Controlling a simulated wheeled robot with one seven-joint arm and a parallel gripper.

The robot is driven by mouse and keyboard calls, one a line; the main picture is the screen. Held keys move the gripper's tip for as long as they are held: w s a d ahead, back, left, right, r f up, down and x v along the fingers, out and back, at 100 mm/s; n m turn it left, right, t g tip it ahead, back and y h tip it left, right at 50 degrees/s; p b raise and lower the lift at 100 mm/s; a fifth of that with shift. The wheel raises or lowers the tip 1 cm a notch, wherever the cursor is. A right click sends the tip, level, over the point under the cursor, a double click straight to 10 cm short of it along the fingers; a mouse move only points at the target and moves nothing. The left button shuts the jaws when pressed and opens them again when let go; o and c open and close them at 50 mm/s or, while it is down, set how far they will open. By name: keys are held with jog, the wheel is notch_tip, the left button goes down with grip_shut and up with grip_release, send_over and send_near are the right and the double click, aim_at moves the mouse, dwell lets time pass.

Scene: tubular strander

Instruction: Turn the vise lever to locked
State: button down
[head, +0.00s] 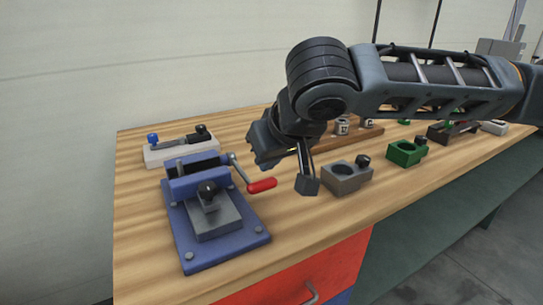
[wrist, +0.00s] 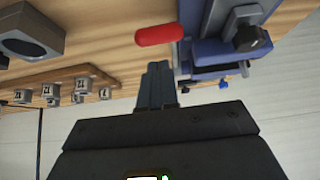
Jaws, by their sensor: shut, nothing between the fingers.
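The blue vise (head: 255,222) stands at the left front of the wooden bench. Its metal lever (head: 238,168) ends in a red handle (head: 262,185) that points right, over the bench top. The red handle also shows in the wrist view (wrist: 160,35), just beyond the fingertips, with part of the blue vise (wrist: 203,50) beside it. My gripper (head: 307,186) is to the right of the red handle, above the bench and apart from it. In the wrist view its fingers (wrist: 155,85) are together with nothing between them.
A pale fixture with blue and black knobs (head: 170,153) stands behind the vise. A grey holed block (head: 345,182) and a green block (head: 404,155) are to the right. A wooden rack (head: 335,140) with several labelled pieces is behind my gripper. Bare bench lies in front of the grey block.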

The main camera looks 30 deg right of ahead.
jog(key=v, duration=1.1)
jog(key=a+r+m+t+y+p, duration=0.1)
jog(key=a+r+t+y, duration=0.25)
jog(key=a+y, duration=0.35)
jog(key=a+r+t+y+p, duration=0.1)
jog(key=a+r+t+y, duration=0.3)
jog(key=a, duration=0.6)
jog(key=s+d+f+m+t+h+p, duration=0.1)
jog(key=s+d+f+m+t+h, duration=0.1)
jog(key=s+d+f+m+h, duration=0.5)
jog(key=s+d+f+t+h+p, duration=0.15)
jog(key=s+f, duration=0.35)
jog(key=f, duration=0.6)
jog(key=s+d+f+n+g, duration=0.1)
jog(key=s+d+f+n, duration=0.1)
jog(key=s, duration=0.5)
jog(key=s+d+f+n+g+h, duration=0.1)
jog(key=s+d+f+n, duration=0.1)
jog(key=s, duration=0.6)
jog(key=s+d+f+n+g+h, duration=0.1)
jog(key=s+d+n, duration=0.3)
jog(key=s, duration=0.4)
jog(key=shift+d+f+g, duration=0.3)
jog(key=shift+f, duration=0.55)
